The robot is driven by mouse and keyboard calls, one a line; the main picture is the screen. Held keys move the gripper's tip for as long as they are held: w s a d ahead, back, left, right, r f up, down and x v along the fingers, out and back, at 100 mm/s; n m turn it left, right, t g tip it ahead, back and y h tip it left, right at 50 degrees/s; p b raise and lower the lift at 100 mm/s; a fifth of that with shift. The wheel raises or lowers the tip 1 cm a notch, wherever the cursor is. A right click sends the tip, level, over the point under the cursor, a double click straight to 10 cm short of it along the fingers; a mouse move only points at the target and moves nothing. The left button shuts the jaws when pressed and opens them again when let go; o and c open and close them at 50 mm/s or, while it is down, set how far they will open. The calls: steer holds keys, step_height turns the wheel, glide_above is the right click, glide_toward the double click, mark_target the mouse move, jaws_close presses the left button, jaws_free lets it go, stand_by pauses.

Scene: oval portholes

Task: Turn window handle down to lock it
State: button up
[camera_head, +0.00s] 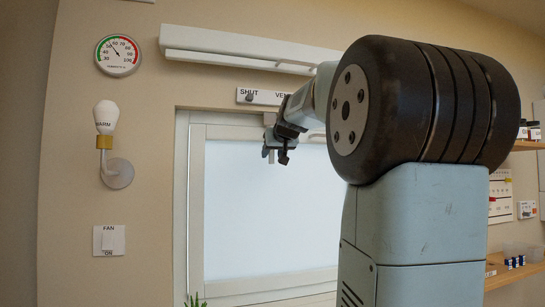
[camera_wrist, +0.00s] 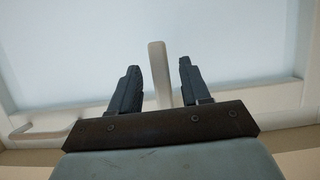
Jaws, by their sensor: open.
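The window (camera_head: 262,215) has a white frame and frosted pane, and it looks closed. My gripper (camera_head: 276,152) is at the top of the window, in front of the pane and just below the upper frame. In the wrist view my gripper (camera_wrist: 158,70) is open, with one dark finger on each side of a pale bar-shaped handle (camera_wrist: 158,75). Small gaps show on both sides of the handle. It runs from the frame out over the pane in that view; its base is hidden by the gripper body. A second pale lever (camera_wrist: 35,132) lies along the frame at lower left.
A plate marked SHUT (camera_head: 262,96) with a small knob sits above the window, below a white vent housing (camera_head: 235,45). A dial gauge (camera_head: 118,55), a lamp (camera_head: 108,140) and a fan switch (camera_head: 109,240) are on the left wall. Shelves (camera_head: 515,275) stand at right.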

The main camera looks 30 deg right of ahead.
steer(key=v, duration=1.1)
steer(key=shift+s, duration=0.3)
steer(key=shift+a+f, duration=0.1)
steer(key=shift+a, duration=0.05)
steer(key=s+a+f+n+g+y, duration=0.1)
steer(key=s+a+f, duration=0.5)
steer(key=f, duration=0.7)
steer(key=s+a+f+g+y, duration=0.1)
steer(key=s+a+f+g, duration=0.3)
steer(key=f, duration=0.9)
steer(key=s+a+f+n+g+y, duration=0.1)
steer(key=s+a+f+g, duration=0.1)
steer(key=s+a+f, duration=0.8)
step_height(320, 180, down, 3)
steer(key=shift+s+r+n, duration=0.1)
steer(key=shift+s+n, duration=0.2)
steer(key=shift+s, duration=0.05)
steer(key=shift+a, duration=0.15)
